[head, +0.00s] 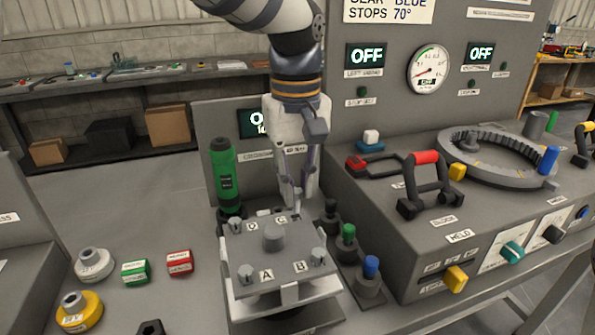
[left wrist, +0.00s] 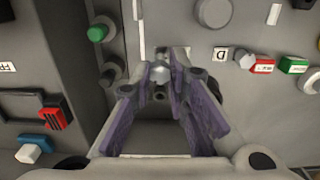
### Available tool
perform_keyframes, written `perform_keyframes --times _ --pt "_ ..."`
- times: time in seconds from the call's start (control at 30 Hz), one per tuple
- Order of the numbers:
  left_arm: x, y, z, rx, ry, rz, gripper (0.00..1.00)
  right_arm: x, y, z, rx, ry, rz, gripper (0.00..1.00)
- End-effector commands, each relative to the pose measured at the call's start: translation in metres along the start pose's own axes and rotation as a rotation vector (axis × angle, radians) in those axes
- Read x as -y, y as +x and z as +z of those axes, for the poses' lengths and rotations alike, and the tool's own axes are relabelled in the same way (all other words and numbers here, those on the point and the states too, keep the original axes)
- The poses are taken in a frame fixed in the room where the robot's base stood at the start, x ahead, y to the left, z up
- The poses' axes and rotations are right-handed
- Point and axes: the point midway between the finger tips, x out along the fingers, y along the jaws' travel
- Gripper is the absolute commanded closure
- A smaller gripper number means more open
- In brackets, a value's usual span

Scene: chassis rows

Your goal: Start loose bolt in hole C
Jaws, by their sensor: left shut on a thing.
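Bolts stand at corner A (head: 246,274), corner B (head: 318,256) and corner D (head: 236,225). My left gripper (head: 297,204) points down over the far right corner, by label C (head: 281,219). In the left wrist view, a silver bolt head (left wrist: 160,73) sits between my left fingertips (left wrist: 161,82), which are shut on it. Hole C is hidden by the fingers, so I cannot tell whether the bolt tip touches it. My right gripper is not in view.
A green tool (head: 225,172) stands upright behind the plate's left side. Green-topped (head: 348,238) and blue-topped (head: 370,275) posts stand close on the right. A console with a red-gripped handle (head: 428,175) lies further right. Red (head: 180,263) and green (head: 135,272) blocks lie left.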

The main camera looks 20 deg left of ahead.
Motion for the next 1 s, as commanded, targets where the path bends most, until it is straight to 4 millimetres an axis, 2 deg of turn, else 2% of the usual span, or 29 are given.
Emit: perform_keyframes --times 0.27,0.4,0.53,0.7,1.0 --pt "0.0002 -0.0003 0.0001 -0.005 -0.530 -0.001 1.00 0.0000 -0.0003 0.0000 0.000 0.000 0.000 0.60" --pt "0.0002 -0.0006 -0.0004 -0.012 -0.899 -0.002 1.00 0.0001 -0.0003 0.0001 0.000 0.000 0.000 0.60" --pt "0.0000 -0.0006 -0.0003 -0.010 -1.169 -0.001 1.00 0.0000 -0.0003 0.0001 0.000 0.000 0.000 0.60" --pt "-0.0002 -0.0006 -0.0003 -0.007 -1.302 0.000 1.00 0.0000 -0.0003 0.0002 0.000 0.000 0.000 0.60" --pt "-0.0001 0.0001 0.0001 -0.006 -1.305 -0.001 1.00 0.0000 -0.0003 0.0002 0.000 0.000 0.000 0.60"
